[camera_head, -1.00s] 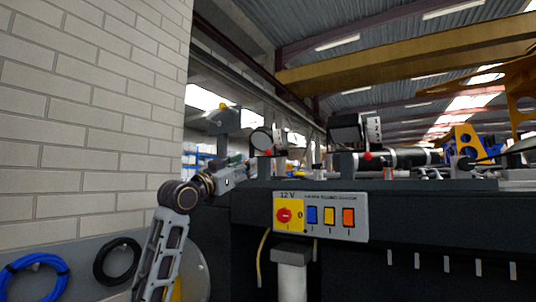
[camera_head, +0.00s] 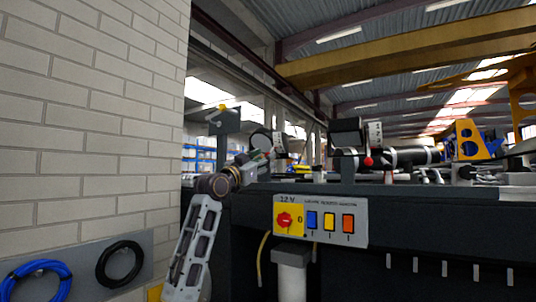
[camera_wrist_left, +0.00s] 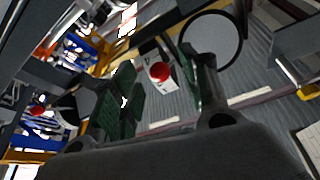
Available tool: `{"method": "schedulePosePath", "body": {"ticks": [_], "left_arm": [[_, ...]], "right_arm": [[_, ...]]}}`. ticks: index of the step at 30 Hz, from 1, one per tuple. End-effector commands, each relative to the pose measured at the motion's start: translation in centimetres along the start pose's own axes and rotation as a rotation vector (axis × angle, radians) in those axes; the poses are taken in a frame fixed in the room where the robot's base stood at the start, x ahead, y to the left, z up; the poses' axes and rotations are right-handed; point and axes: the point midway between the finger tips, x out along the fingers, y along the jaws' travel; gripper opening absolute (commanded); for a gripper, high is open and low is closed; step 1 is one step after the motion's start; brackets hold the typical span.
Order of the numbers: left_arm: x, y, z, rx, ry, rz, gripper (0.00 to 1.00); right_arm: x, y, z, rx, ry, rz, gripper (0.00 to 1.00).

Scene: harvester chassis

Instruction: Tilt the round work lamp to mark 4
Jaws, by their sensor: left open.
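The round work lamp (camera_head: 261,141) stands on the dark chassis in the head view, beside a small white mark plate (camera_head: 281,145). In the left wrist view, the lamp (camera_wrist_left: 211,40) is a pale disc with a dark rim. Its red knob (camera_wrist_left: 160,72) sits in front of the white plate (camera_wrist_left: 161,88), whose marks I cannot read. My left gripper (camera_wrist_left: 156,64) is open, and the knob appears between its two green-padded fingers. I cannot tell whether they touch it. In the head view, my left gripper (camera_head: 258,158) overlaps the lamp's lower part and hides the knob.
A square lamp (camera_head: 346,131) with its own plate (camera_head: 375,134) and red knob (camera_head: 368,161) stands to the right. A switch panel (camera_head: 320,219) is on the chassis front. A grey post (camera_head: 225,121) rises left of the round lamp. A brick wall (camera_head: 80,120) bounds the left.

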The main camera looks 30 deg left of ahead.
Motion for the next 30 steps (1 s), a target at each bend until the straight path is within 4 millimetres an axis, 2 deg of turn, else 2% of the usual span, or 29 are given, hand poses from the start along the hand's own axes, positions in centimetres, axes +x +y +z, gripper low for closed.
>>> {"method": "schedulePosePath", "body": {"ticks": [3,9,23,30], "left_arm": [[1.3,0.0,-0.2,-0.001,-0.001,0.001,0.45],[2.7,0.0,-0.1,-0.002,-0.001,0.001,0.45],[3.2,0.1,0.0,0.000,-0.001,0.001,0.45],[3.2,0.1,0.0,0.000,-0.001,0.001,0.15]], "right_arm": [[-0.7,0.0,-0.1,0.000,0.000,0.000,0.45],[-1.2,0.0,-0.1,0.000,-0.001,0.000,0.45],[-1.3,0.0,-0.1,0.000,-0.001,0.000,0.45],[-1.3,0.0,0.0,0.000,-0.002,0.000,0.45]]}}
